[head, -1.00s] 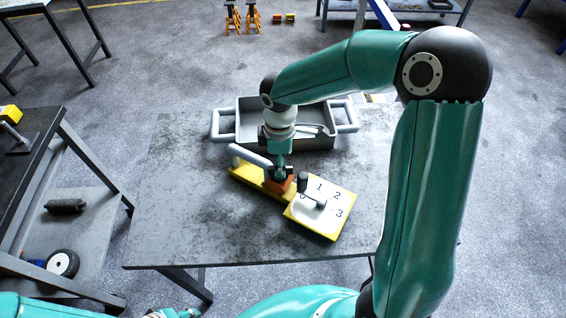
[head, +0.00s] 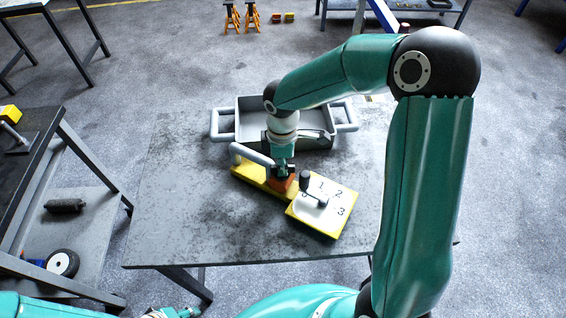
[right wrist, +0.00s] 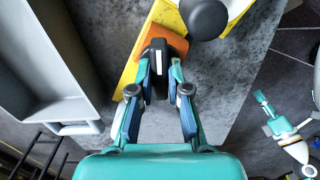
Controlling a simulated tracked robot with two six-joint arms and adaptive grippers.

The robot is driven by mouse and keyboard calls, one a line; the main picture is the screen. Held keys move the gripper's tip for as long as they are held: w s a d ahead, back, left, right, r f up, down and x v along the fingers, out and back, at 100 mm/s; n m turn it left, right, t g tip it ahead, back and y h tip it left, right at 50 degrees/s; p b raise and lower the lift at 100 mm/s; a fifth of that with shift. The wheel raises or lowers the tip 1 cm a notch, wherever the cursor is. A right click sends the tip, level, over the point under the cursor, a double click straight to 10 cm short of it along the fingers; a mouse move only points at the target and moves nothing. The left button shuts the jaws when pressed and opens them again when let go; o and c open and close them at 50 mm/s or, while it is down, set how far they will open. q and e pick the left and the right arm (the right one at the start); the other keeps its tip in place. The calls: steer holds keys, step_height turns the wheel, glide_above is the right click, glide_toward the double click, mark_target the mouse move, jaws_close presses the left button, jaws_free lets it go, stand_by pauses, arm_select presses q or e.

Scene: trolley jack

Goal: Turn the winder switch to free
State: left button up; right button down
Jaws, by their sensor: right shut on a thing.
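A yellow-based device lies on the grey table (head: 170,210). It has a yellow bar (head: 246,178), a grey curved handle (head: 250,154), an orange block (head: 290,187) and a white plate (head: 332,218) numbered 1, 2, 3 with a dark-knobbed lever (head: 305,181). My right gripper (head: 283,172) points down at the orange block. In the right wrist view its fingers (right wrist: 161,78) are shut on a black upright switch lever (right wrist: 158,55) with a pale strip, standing at the orange block. My left gripper (head: 178,313) shows only partly at the bottom edge; its jaws are unclear.
A grey tray (head: 228,123) with side handles stands behind the device. The dark-knobbed lever (right wrist: 203,17) is close beside the right fingers. The table's left and front parts are bare. A dark bench (head: 25,175) stands at the left, with a wheel (head: 62,262) on its shelf.

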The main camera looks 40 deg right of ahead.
steer(key=shift+w+a+f+m+b, duration=0.1)
steer(key=shift+a+m+b, duration=0.25)
steer(key=shift+a, duration=0.1)
steer(key=shift+m+b, duration=0.8)
steer(key=shift+m, duration=0.05)
steer(key=shift+m+b, duration=0.7)
steer(key=shift+m, duration=0.3)
steer(key=shift+m+b, duration=0.5)
steer(key=shift+m, duration=0.5)
steer(key=c, duration=1.1)
jaws_free()
steer(key=shift+r, duration=0.2)
